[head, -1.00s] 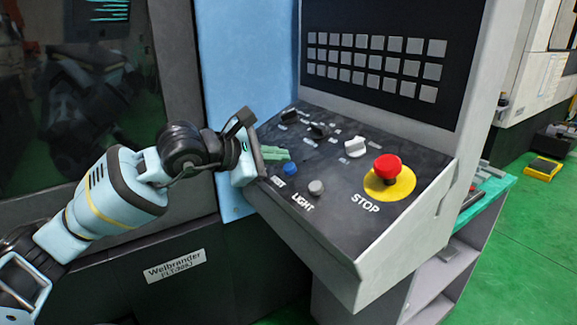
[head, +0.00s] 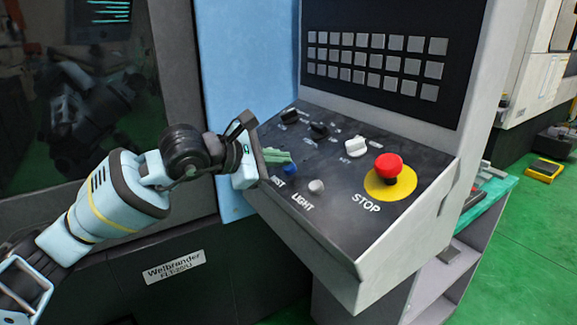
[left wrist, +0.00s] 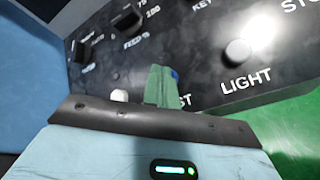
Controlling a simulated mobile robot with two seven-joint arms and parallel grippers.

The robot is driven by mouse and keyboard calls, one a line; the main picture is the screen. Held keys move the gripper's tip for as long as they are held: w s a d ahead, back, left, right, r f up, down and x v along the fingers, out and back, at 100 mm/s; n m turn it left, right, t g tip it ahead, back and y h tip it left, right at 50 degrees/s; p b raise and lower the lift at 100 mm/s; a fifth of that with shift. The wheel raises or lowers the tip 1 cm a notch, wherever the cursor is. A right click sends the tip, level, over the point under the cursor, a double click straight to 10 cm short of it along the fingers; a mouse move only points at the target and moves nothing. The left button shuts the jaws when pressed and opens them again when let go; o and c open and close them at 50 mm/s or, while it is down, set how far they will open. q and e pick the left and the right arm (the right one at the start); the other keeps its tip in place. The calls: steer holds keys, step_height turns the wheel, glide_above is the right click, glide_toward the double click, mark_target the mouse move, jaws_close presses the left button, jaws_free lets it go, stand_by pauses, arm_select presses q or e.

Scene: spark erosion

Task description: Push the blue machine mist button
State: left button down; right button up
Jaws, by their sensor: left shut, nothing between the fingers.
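The blue mist button (head: 289,168) sits on the sloped black control panel, left of the grey light button (head: 316,186). My left gripper (head: 284,157) is shut, with its green fingertips just behind the blue button in the head view. In the left wrist view the green fingers (left wrist: 160,87) cover most of the blue button (left wrist: 175,75); only a sliver of blue shows at their right edge. The fingers also hide the start of the label beside it. I cannot tell whether the fingertips touch the button. My right gripper is not in view.
A red stop button (head: 388,165) on a yellow disc stands at the panel's right. A white key knob (head: 356,146) and dark knobs (head: 319,130) stand further back. A grid of grey keys (head: 375,58) is above. Green floor (head: 520,240) is open at right.

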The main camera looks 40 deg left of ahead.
arm_select(q)
steer(key=shift+w+f, duration=0.1)
steer(key=shift+f, duration=0.2)
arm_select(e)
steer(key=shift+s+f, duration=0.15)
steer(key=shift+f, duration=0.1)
arm_select(q)
steer(key=shift+r, duration=0.1)
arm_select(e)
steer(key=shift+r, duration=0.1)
arm_select(q)
steer(key=shift+s+a+r, duration=0.1)
steer(key=shift+s+r, duration=0.2)
steer(key=shift+r, duration=0.3)
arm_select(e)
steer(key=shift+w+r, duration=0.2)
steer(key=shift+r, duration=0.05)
arm_select(q)
steer(key=shift+r, duration=0.1)
